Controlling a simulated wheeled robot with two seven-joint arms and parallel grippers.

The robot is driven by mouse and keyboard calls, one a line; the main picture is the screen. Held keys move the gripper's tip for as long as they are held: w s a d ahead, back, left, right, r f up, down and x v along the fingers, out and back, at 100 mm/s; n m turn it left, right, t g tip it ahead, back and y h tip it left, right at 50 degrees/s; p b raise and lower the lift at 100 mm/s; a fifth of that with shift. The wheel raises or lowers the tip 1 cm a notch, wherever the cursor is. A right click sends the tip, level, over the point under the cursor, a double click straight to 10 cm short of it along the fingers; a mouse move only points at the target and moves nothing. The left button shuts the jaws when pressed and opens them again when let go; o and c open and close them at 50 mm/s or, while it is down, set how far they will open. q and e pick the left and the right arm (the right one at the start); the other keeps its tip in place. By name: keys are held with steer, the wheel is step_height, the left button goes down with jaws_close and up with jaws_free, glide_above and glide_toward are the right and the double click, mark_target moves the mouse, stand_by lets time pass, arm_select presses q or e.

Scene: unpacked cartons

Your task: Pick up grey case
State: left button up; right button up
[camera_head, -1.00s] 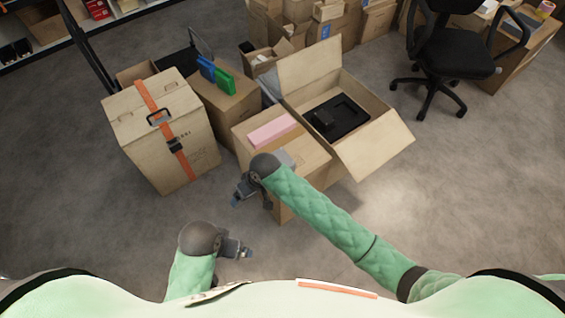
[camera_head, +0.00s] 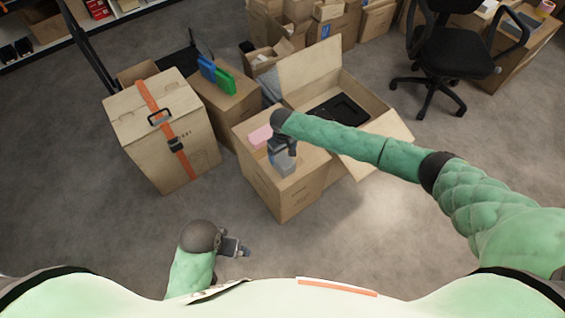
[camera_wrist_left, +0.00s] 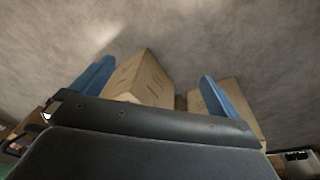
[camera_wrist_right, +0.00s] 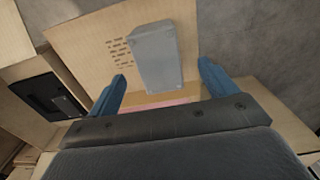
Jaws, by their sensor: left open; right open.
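The grey case (camera_head: 284,165) stands on top of the closed carton in front of the open one. In the right wrist view the grey case (camera_wrist_right: 157,55) is a plain box just beyond the fingertips and between their lines. My right gripper (camera_head: 283,147) is above it, open and empty; its blue fingers show in the right wrist view (camera_wrist_right: 163,84). The gripper hides part of the case in the head view. My left gripper (camera_head: 245,248) is open and empty, low over the floor; its blue fingers also show in the left wrist view (camera_wrist_left: 156,74).
A pink box (camera_head: 260,136) lies behind the case on the same carton (camera_head: 290,197). An open carton (camera_head: 293,93) with a black insert (camera_head: 340,108) is behind. A strapped carton (camera_head: 185,135) stands left, an office chair (camera_head: 447,48) right. The front floor is clear.

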mark_target(283, 160)
step_height(283, 160, down, 2)
steer(key=shift+f, duration=0.15)
arm_select(q)
step_height(283, 160, down, 7)
steer(key=w+p, duration=0.1)
steer(key=shift+w+p, duration=0.15)
steer(key=shift+p, duration=0.15)
arm_select(e)
steer(key=shift+w+f, duration=0.2)
steer(key=shift+f, duration=1.1)
steer(key=shift+w+f, duration=0.15)
steer(key=shift+f, duration=1.1)
arm_select(q)
steer(key=shift+d, duration=0.1)
arm_select(e)
steer(key=c, duration=1.1)
steer(key=shift+c, duration=0.2)
steer(key=shift+r, duration=0.1)
